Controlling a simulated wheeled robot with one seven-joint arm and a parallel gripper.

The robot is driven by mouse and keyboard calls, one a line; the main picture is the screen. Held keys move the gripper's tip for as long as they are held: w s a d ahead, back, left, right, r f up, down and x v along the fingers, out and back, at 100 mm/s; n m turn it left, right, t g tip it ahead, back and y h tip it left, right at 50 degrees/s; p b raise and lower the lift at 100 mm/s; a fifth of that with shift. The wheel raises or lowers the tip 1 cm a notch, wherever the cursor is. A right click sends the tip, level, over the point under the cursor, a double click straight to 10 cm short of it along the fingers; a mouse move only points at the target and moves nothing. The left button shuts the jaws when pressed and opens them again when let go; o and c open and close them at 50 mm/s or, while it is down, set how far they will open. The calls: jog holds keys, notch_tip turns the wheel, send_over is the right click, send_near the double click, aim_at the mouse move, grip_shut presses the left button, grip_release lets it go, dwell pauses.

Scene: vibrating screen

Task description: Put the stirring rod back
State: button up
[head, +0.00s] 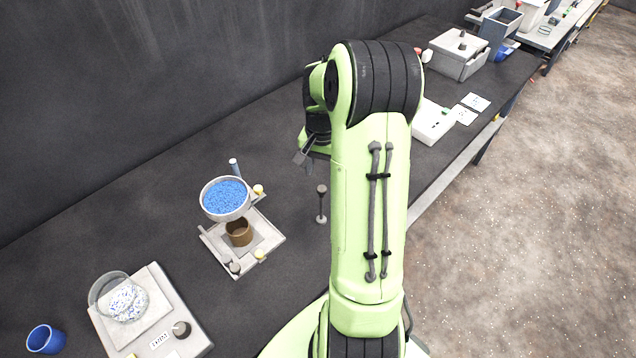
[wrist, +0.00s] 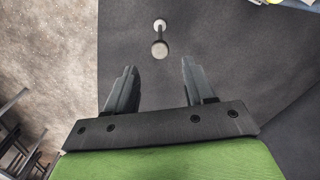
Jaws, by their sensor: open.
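A thin dark rod with a knob at the top and a wider foot, which looks like the stirring rod (head: 322,204), stands upright on the dark table, left of my arm. In the wrist view the same rod (wrist: 160,40) shows from above, just beyond the fingertips and roughly centred between them. My gripper (wrist: 159,68) is open and empty, apart from the rod. In the head view my gripper (head: 304,157) is partly hidden by my arm and hangs above the table, up and slightly left of the rod.
Left of the rod stands a screen device (head: 268,224) with a bowl of blue grains (head: 226,198) above a brown cup (head: 239,233). A scale (head: 178,311) with a glass dish and a blue cup (head: 45,340) are at lower left. White boxes (head: 458,54) stand far right.

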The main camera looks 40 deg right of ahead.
jog(key=s+a+r+n+t+h, duration=0.1)
jog(key=s+a+r+n, duration=0.15)
jog(key=a+r, duration=0.4)
jog(key=s+a+r+n+t+h, duration=0.1)
jog(key=a+r+n, duration=0.2)
jog(key=a+r, duration=0.35)
jog(key=s+a+n+t+y+b, duration=0.2)
jog(key=s+a+n, duration=0.4)
jog(key=s+a, duration=0.4)
jog(key=shift+s+n+t+b, duration=0.35)
jog(key=shift+s+t+b, duration=0.1)
jog(key=shift+s+t, duration=0.45)
jog(key=shift+s, duration=0.15)
